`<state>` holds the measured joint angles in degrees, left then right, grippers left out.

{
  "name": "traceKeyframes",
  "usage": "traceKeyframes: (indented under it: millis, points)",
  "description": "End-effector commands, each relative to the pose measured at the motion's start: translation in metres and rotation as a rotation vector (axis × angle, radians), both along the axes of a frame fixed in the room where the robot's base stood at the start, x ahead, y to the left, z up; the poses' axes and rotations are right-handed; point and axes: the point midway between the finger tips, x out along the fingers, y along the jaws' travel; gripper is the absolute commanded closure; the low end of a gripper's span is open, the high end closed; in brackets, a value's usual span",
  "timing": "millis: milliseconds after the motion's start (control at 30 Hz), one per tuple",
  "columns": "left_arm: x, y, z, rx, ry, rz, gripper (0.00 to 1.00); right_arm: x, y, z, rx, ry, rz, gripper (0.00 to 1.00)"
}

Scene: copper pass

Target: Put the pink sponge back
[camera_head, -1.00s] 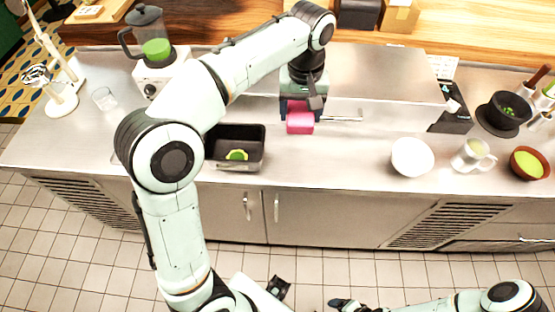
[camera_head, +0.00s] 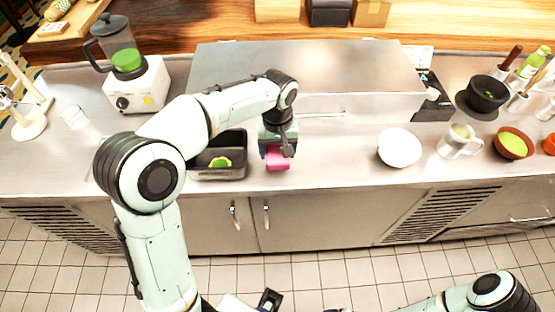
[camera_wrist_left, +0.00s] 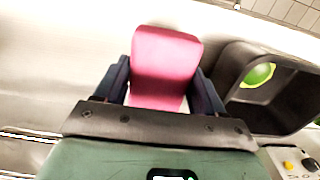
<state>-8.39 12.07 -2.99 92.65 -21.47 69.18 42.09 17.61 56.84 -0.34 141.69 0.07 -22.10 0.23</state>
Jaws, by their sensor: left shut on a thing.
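The pink sponge (camera_head: 278,164) is held in my left gripper (camera_head: 277,153), over the steel counter near its front edge. In the left wrist view, the sponge (camera_wrist_left: 165,62) sits between the two dark fingers of the gripper (camera_wrist_left: 165,88), which are shut on its sides. A dark open bin (camera_head: 232,174) stands to the left of the sponge, with a gap between them. A round yellow-green thing (camera_head: 220,162) lies in the bin. My right forearm shows at the lower right, but its gripper is out of frame.
A steel raised shelf (camera_head: 300,75) runs behind the gripper. A white bowl (camera_head: 399,148), a mug (camera_head: 457,141) and a brown bowl (camera_head: 513,143) stand to the right. A blender (camera_head: 135,75) is at the back left. The counter between sponge and white bowl is clear.

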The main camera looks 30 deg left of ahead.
Motion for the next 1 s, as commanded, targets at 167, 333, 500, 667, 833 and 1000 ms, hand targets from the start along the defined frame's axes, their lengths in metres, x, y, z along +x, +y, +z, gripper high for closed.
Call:
traceKeyframes:
  millis: [167, 333, 500, 667, 833, 1000]
  points:
    - [-0.001, 0.000, -0.023, 0.000, 0.004, -0.001, 0.59, -0.002, 0.000, -0.004, 0.000, 0.002, 0.001, 0.20]
    - [0.000, 0.000, -0.043, -0.001, 0.001, 0.000, 0.59, -0.003, 0.000, -0.006, 0.000, 0.003, 0.000, 0.20]
    - [0.000, 0.000, -0.044, -0.001, -0.001, 0.000, 0.59, -0.003, 0.000, -0.006, 0.000, 0.003, 0.000, 0.20]
    - [0.000, 0.000, -0.045, -0.001, -0.001, -0.001, 0.59, -0.003, 0.000, -0.007, 0.000, 0.003, 0.000, 0.20]
    - [0.000, 0.000, -0.048, 0.000, 0.000, -0.001, 0.08, -0.004, 0.000, -0.008, 0.000, 0.004, 0.000, 0.20]
    - [0.000, 0.000, -0.047, 0.000, 0.000, -0.001, 0.05, -0.004, 0.000, -0.008, 0.000, 0.004, 0.000, 0.20]
